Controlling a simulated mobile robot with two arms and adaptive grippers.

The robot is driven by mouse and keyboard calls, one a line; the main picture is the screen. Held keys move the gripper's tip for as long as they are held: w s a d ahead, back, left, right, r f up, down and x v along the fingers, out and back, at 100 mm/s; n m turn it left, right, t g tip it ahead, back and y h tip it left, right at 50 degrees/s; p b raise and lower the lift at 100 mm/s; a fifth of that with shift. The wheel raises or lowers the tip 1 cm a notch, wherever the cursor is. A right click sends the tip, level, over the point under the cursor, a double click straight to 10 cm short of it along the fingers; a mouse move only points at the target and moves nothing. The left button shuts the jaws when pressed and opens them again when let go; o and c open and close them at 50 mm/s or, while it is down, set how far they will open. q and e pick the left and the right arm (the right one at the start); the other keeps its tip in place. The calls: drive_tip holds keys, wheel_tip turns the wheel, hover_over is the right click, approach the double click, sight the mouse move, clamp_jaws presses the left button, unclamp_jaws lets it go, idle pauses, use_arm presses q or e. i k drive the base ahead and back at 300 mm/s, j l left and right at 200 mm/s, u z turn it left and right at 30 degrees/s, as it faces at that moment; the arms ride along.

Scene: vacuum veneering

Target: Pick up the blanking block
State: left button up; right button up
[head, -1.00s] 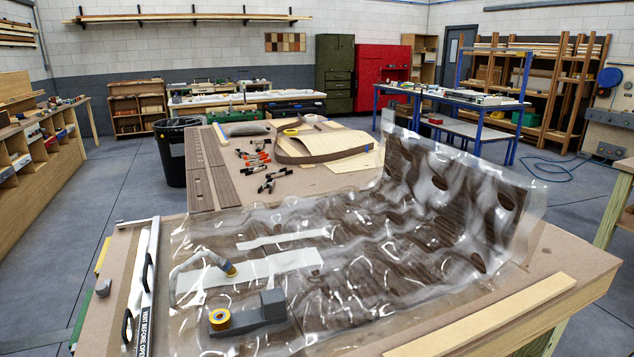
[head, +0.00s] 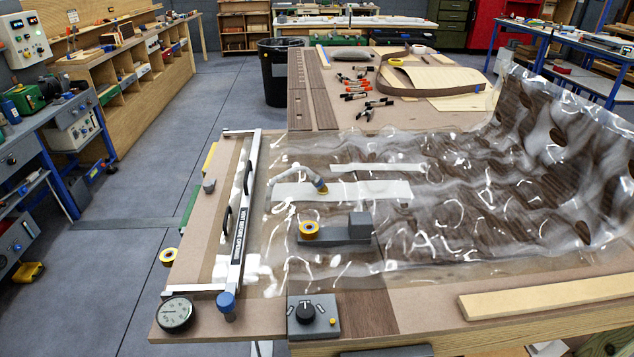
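No part in view is plainly marked as the blanking block. A dark grey block (head: 361,222) stands at the right end of a flat grey base (head: 338,238) on the clear bag, with a yellow-ringed round part (head: 309,230) at the base's left end. A small grey piece (head: 209,185) sits apart on the bare board left of the bag's closing bar. I cannot tell which of these is the blanking block. Neither of my grippers can be made out in the head view.
The clear vacuum bag (head: 460,200) covers much of the table and rises at the right. A gauge (head: 176,314), blue knob (head: 226,303) and grey switch box (head: 314,315) line the front left. A wooden strip (head: 545,296) lies front right.

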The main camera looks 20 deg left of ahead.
sight(359, 229)
drive_tip(key=i+l+u, duration=0.15)
drive_tip(key=l+u, duration=0.3)
drive_tip(key=l, duration=0.35)
drive_tip(key=l+u, duration=0.45)
drive_tip(key=l, duration=0.3)
